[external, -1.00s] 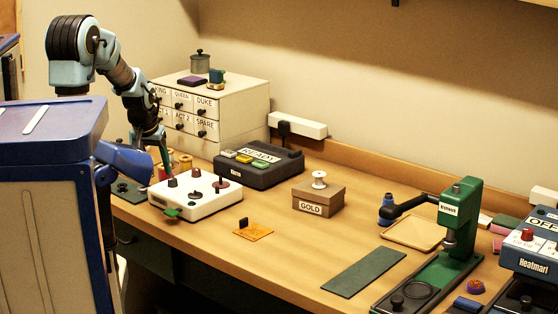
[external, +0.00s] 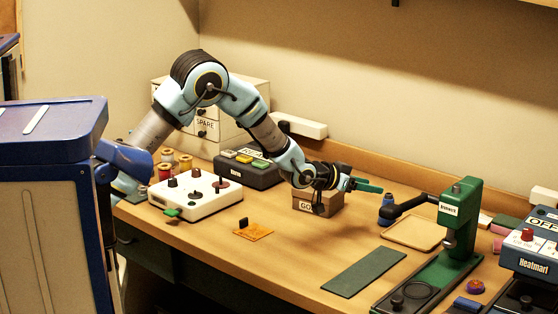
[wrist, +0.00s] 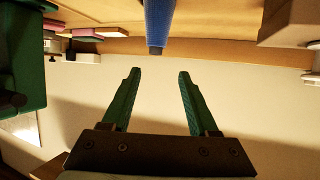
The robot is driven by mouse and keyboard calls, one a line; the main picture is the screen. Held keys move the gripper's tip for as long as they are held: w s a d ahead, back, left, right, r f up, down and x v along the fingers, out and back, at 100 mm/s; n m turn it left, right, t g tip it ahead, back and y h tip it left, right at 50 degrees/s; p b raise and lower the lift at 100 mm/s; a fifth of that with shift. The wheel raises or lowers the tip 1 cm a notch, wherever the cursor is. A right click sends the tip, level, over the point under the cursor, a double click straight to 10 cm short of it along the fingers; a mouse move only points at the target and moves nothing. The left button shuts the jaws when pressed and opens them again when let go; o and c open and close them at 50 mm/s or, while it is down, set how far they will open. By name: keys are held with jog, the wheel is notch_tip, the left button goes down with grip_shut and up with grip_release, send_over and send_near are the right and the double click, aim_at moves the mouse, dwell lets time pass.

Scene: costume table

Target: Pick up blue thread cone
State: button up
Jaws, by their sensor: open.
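The blue thread cone (external: 387,199) stands on the table by the dark arm of the green press. In the wrist view the blue cone (wrist: 159,20) shows at the top centre, its narrow dark end toward the space between my fingertips. My gripper (external: 379,187) reaches right across the table, with its green fingers just left of the cone. In the wrist view my gripper (wrist: 160,76) is open and empty, and the cone lies beyond the fingertips, roughly centred and not between them.
The green press (external: 461,215) with its dark side arm stands right of the cone. A shallow wooden tray (external: 413,247) lies in front of it. The GOLD box (external: 328,205) is below my wrist. A dark green mat (external: 364,271) lies nearer the front.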

aim_at(388, 194)
jog(key=p+x, duration=0.1)
jog(key=x, duration=0.2)
jog(key=f+p+x, duration=0.1)
jog(key=x, duration=0.2)
jog(key=shift+s+a, duration=0.15)
jog(key=shift+s, duration=0.1)
jog(key=p+x, duration=0.2)
jog(key=x, duration=0.2)
jog(key=shift+s+d+p, duration=0.15)
jog(key=shift+d+p, duration=0.1)
jog(key=shift+p, duration=0.05)
jog(key=shift+d+f, duration=0.3)
jog(key=shift+d, duration=0.05)
jog(key=shift+c, duration=0.2)
grip_shut()
